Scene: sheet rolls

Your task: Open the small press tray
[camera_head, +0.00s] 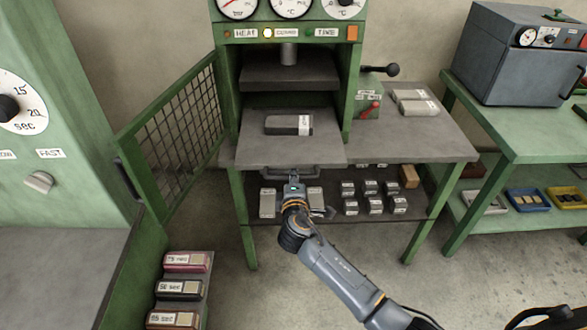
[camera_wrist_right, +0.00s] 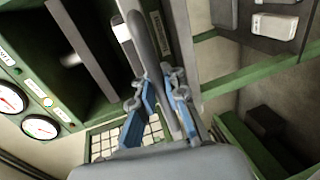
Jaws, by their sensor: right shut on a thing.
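The small press tray (camera_head: 330,154) is a flat grey plate in the green press. It sticks out past the front of the press frame, and its dark handle (camera_head: 312,172) runs along its front edge. A dark block with a white label (camera_head: 288,125) lies on the tray. My right gripper (camera_head: 294,184) is shut on the handle. In the right wrist view the blue-and-grey fingers (camera_wrist_right: 160,100) close on either side of the dark handle bar (camera_wrist_right: 151,50).
The mesh gate (camera_head: 178,130) stands swung open at the left. The press table (camera_head: 425,145) has a lower shelf with several small labelled blocks (camera_head: 371,187). A grey oven (camera_head: 515,60) is on the right table. Bare floor lies in front.

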